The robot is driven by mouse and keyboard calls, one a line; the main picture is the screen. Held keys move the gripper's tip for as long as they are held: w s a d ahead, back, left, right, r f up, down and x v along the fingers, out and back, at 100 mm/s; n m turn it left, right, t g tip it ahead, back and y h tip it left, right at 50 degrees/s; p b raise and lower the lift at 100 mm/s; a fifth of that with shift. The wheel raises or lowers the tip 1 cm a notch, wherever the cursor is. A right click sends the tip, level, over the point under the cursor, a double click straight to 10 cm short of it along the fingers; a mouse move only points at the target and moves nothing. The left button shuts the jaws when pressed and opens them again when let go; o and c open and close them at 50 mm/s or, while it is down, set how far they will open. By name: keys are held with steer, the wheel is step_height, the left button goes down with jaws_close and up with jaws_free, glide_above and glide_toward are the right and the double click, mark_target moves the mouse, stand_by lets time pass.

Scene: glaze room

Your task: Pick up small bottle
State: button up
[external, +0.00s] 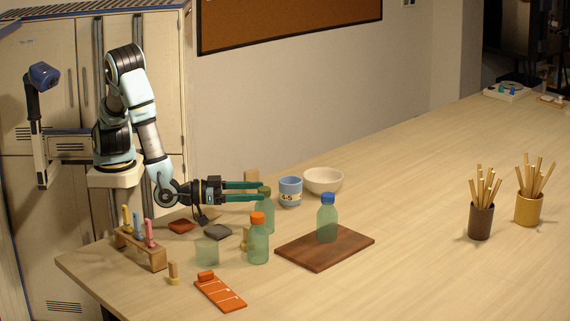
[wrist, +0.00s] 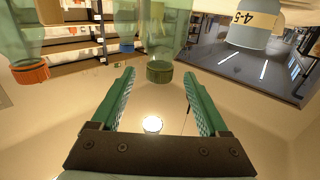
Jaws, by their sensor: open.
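Three green-tinted bottles stand upright. One has a dark green cap (external: 264,191), one an orange cap (external: 258,241), and one a blue cap (external: 327,222); the last stands on a brown board (external: 300,256). My gripper (external: 261,191) is open and level, at the height of the green cap. In the wrist view, which appears inverted, the green-capped bottle (wrist: 159,70) is centred at the fingertips (wrist: 158,76). I cannot tell whether they touch it. The orange-capped bottle (wrist: 30,73) is at the left. The frames do not settle which bottle is the small one.
A blue mug (external: 290,192) and white bowl (external: 323,180) stand behind. A clear glass (external: 206,253), grey piece (external: 217,232), tool rack (external: 139,249) and orange strip (external: 220,293) lie nearer the left edge. Stick-filled cups (external: 481,221) stand right. The table's right half is mostly free.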

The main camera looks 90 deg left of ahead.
mark_target(264, 188)
steer(key=shift+w+p, duration=0.4)
steer(key=shift+w, duration=1.2)
jaws_close()
